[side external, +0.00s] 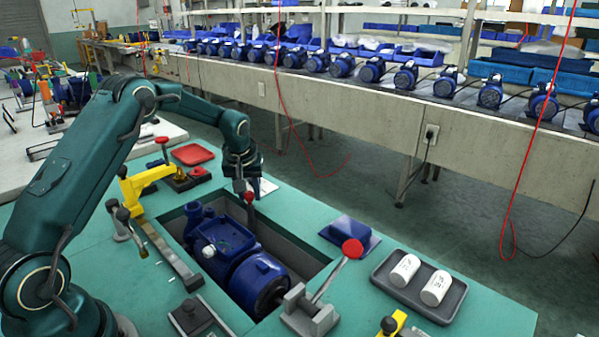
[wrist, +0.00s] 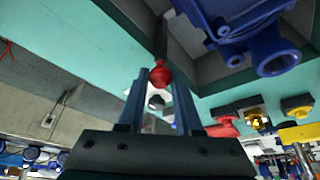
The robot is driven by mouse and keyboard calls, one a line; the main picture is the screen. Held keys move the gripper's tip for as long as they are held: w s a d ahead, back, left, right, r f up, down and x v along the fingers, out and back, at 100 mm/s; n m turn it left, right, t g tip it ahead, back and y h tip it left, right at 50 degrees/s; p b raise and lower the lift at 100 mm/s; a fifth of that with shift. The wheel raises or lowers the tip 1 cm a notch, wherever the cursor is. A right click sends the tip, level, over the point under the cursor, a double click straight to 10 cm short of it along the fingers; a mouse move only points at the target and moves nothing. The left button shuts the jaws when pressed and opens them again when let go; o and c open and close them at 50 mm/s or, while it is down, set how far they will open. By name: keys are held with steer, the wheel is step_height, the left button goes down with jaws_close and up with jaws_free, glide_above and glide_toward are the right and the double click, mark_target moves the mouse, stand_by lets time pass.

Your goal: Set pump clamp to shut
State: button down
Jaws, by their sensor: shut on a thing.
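My gripper (side external: 243,187) points down at the far edge of the recess in the green bench, shut on a red ball knob (side external: 249,197). In the wrist view the red knob (wrist: 160,75) sits between the fingertips of my gripper (wrist: 160,88), with a dark lever shaft (wrist: 161,38) running away from it. The blue pump (side external: 235,255) lies in the recess, close to the knob; part of it also shows in the wrist view (wrist: 245,30). The lever's pivot is hard to make out.
Another red-knobbed lever (side external: 352,249) rises from a grey block (side external: 309,312) at the recess's near end. A yellow clamp (side external: 140,183) and a red tray (side external: 193,154) stand left. A grey tray (side external: 379,278) with two white cylinders is at right. A conveyor (side external: 380,105) with several pumps runs behind.

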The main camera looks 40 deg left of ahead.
steer(key=shift+s, duration=1.7)
steer(key=c, duration=0.6)
jaws_free()
steer(key=shift+v, duration=2.55)
